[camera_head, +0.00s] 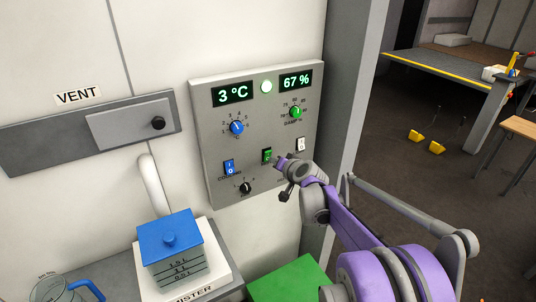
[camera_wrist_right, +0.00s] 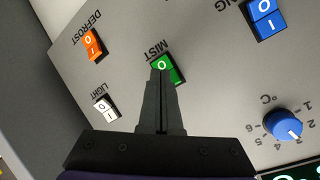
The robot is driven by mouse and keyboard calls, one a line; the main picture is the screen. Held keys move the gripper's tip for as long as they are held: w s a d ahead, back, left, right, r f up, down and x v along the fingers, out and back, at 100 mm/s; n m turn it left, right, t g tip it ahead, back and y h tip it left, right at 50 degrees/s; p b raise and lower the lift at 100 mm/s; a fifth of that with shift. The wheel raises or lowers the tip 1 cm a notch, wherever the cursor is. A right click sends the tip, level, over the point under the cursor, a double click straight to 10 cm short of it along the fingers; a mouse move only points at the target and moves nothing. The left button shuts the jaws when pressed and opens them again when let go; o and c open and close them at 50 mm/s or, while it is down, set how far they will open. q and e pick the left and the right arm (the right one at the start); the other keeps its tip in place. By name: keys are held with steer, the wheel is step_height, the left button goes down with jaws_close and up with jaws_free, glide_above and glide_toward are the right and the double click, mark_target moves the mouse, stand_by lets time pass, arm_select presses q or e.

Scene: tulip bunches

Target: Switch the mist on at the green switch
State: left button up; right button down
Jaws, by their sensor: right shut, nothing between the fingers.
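The green switch (camera_head: 267,155) sits low in the middle of the grey wall panel (camera_head: 217,178). In the right wrist view the green switch (camera_wrist_right: 176,73) is labelled MIST and shows an O; part of it is hidden behind my fingertips. My right gripper (camera_head: 281,162) is shut and empty, with its tips at the green switch, just right of it in the head view. In the wrist view the closed fingers (camera_wrist_right: 162,76) overlap the switch's edge. I cannot tell whether they touch it. My left gripper is not in view.
The panel also has a blue switch (camera_head: 229,167), a white switch (camera_head: 301,144), a blue knob (camera_head: 236,127), a green knob (camera_head: 296,112) and a black knob (camera_head: 246,188). An orange DEFROST switch (camera_wrist_right: 93,45) shows in the wrist view. The mister (camera_head: 172,250) stands below left.

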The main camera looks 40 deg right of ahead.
steer(key=shift+w+r, duration=0.1)
steer(key=shift+w, duration=0.05)
stand_by(0.7)
steer(key=shift+w, duration=0.3)
steer(key=shift+w+d+r, duration=0.1)
steer(key=shift+w+r, duration=0.1)
steer(key=shift+w, duration=0.15)
stand_by(0.8)
steer(key=shift+s, duration=0.1)
steer(key=shift+s+f, duration=0.25)
steer(key=shift+s, duration=0.5)
steer(key=s, duration=0.1)
steer(key=s+f, duration=0.1)
steer(key=s, duration=0.1)
steer(key=s+f, duration=0.1)
steer(key=shift+s+a, duration=0.35)
steer(key=shift+a, duration=0.05)
